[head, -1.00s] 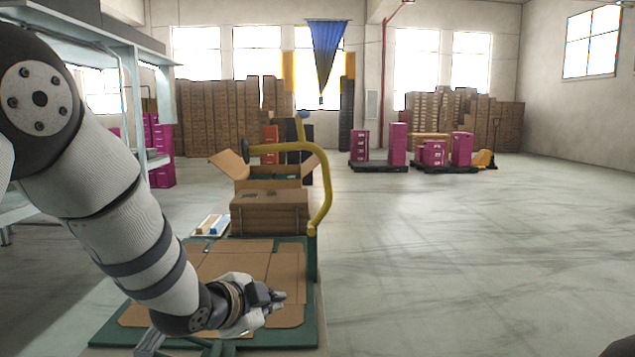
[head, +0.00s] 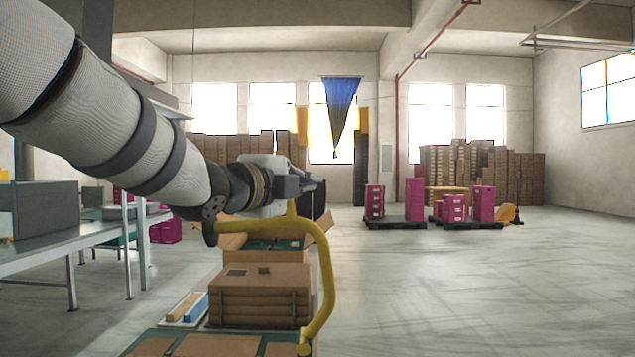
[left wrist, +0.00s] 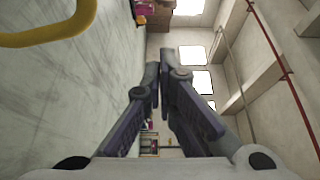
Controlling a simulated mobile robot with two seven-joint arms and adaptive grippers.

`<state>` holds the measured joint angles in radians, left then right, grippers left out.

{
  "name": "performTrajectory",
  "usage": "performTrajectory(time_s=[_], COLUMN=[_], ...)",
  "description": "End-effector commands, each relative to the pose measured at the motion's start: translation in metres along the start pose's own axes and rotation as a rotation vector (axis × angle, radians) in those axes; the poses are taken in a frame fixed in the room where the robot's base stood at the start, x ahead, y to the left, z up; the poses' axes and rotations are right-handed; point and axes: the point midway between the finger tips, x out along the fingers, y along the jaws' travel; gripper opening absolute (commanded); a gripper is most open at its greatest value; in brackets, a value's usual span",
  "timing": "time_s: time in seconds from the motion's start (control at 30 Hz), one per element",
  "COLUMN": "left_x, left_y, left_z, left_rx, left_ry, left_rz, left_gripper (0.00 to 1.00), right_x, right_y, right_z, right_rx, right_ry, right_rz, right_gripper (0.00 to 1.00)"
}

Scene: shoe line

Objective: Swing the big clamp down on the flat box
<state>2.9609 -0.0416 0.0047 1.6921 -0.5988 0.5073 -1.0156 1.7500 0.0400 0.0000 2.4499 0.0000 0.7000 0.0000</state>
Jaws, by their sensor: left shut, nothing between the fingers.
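The flat box (head: 215,346) is brown flattened cardboard on the green board at the bottom of the head view, mostly cut off. My left gripper (head: 313,186) is shut and empty, in front of the clamp's upper part in the picture and hiding some of it. In the left wrist view the shut fingers (left wrist: 161,75) point ahead, and the yellow bar (left wrist: 50,30) shows at upper left, apart from them. My right gripper is not seen.
A grey table (head: 70,255) stands at left.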

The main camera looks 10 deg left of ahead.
Motion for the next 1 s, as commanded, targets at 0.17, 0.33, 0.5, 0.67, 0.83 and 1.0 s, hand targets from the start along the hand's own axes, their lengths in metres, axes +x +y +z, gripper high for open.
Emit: performTrajectory(time_s=[0.17, 0.33, 0.5, 0.67, 0.83, 1.0], left_x=[0.0, 0.01, 0.044, 0.079, 0.096, 0.088], left_y=[0.0, 0.001, 0.002, 0.003, 0.0, -0.002], left_z=[0.0, 0.0, 0.0, 0.001, 0.013, 0.032], left_rx=[-0.001, -0.002, -0.004, -0.006, -0.008, -0.005], left_ry=[0.0, 0.0, 0.001, -0.001, -0.005, -0.002], left_rz=[0.0, 0.001, 0.001, 0.001, 0.0, -0.003], left_gripper=[0.0, 0.0, 0.0, 0.0, 0.0, 0.0], right_x=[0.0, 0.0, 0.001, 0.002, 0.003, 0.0], right_y=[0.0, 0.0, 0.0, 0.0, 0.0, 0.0], right_z=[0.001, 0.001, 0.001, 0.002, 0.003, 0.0], right_rx=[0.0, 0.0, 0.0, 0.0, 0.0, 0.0], right_ry=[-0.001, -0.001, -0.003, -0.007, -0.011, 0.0], right_rz=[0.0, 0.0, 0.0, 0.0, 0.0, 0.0], right_gripper=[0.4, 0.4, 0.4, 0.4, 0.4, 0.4])
